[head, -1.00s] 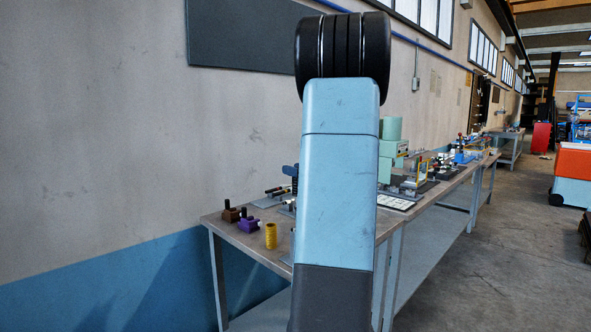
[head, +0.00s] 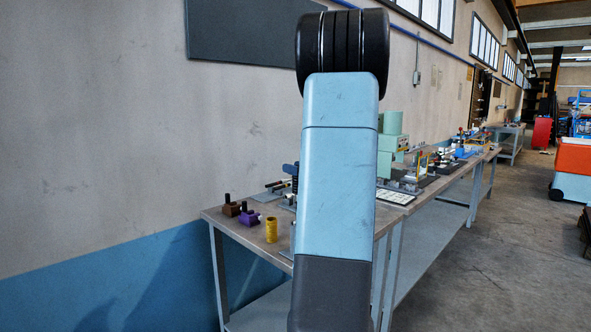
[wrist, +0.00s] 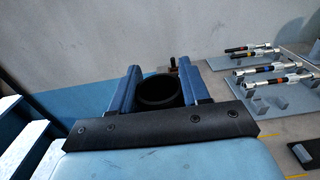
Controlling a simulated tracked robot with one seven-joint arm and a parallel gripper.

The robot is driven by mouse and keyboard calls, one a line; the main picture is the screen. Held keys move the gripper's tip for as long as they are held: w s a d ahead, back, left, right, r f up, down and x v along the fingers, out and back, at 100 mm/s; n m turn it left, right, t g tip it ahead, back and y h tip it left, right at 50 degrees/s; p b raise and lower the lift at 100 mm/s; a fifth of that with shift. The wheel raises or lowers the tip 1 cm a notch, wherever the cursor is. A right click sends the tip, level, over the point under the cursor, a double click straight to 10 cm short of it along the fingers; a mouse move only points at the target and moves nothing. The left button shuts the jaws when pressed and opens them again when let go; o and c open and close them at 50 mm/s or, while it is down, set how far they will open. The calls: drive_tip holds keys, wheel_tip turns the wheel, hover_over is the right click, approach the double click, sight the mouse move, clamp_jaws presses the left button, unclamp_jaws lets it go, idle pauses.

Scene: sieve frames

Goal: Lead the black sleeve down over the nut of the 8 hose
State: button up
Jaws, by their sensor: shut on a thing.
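The black sleeve (wrist: 157,94) shows in the wrist view as a dark, open round ring. My gripper (wrist: 158,77) is shut on it, with one blue finger on each side. The sleeve's open mouth faces the wrist camera, and its lower part is hidden by the black gripper plate. In the head view my own arm covers most of the gripper and the sleeve. I cannot pick out the 8 hose or its nut in either view, nor tell whether the sleeve is touching anything below it.
Green boxes (head: 389,145) stand farther back. The wall runs close behind the bench.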

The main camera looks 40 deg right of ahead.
drive_tip(key=shift+f, duration=0.55)
drive_tip(key=o, duration=1.1)
drive_tip(key=s, duration=0.9)
drive_tip(key=s+d, duration=0.1)
drive_tip(key=s, duration=0.3)
drive_tip(key=shift+s, duration=0.35)
